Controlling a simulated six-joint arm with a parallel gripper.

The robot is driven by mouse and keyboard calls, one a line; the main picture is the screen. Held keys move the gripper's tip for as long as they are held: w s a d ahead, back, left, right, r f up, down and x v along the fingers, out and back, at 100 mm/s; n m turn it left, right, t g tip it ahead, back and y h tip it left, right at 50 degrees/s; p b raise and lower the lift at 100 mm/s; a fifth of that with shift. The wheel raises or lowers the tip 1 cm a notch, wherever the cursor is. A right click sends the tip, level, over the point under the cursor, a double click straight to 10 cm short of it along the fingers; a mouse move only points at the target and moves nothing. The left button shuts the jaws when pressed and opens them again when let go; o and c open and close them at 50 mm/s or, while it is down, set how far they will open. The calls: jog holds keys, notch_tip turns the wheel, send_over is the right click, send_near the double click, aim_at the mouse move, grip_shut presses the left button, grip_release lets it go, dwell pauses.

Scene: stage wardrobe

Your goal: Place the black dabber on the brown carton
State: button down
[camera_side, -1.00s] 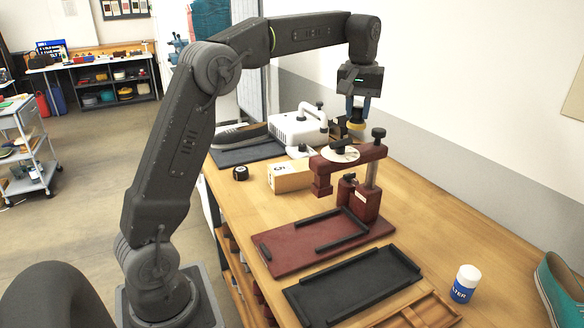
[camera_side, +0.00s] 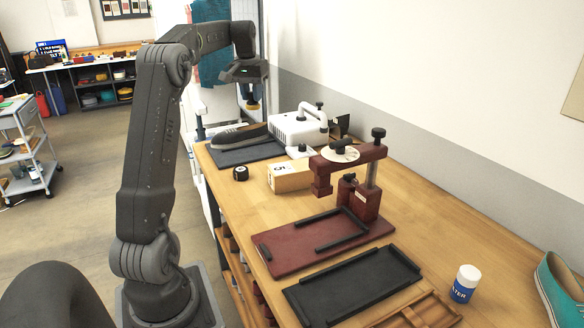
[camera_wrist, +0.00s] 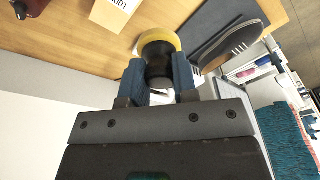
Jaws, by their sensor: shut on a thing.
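My gripper (camera_side: 249,97) is shut on the black dabber, which has a dark body and a yellow round end. In the wrist view the dabber (camera_wrist: 158,65) sits between the blue fingers (camera_wrist: 159,84), its yellow end facing away from the palm. In the side view the dabber's yellow end (camera_side: 253,107) points down, in the air above the far end of the bench. The brown carton (camera_side: 290,177) stands on the bench, nearer the side camera and clear of my gripper. The carton also shows at the wrist view's top edge (camera_wrist: 112,14).
A dark shoe (camera_side: 240,136) lies on a dark mat (camera_side: 236,156). A white machine (camera_side: 298,128) is behind the carton. A small black round item (camera_side: 240,173) lies left of the carton, and a maroon press (camera_side: 350,185) stands to its right. Bare wood lies in front of the carton.

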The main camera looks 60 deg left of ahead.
notch_tip(320, 180, down, 9)
send_near(293, 165)
jog(key=shift+a+f, duration=0.1)
jog(key=shift+f, duration=0.3)
jog(key=shift+w+f, duration=0.1)
jog(key=shift+f, duration=1.95)
jog(key=shift+f, duration=0.15)
jog(key=c, duration=0.9)
grip_release()
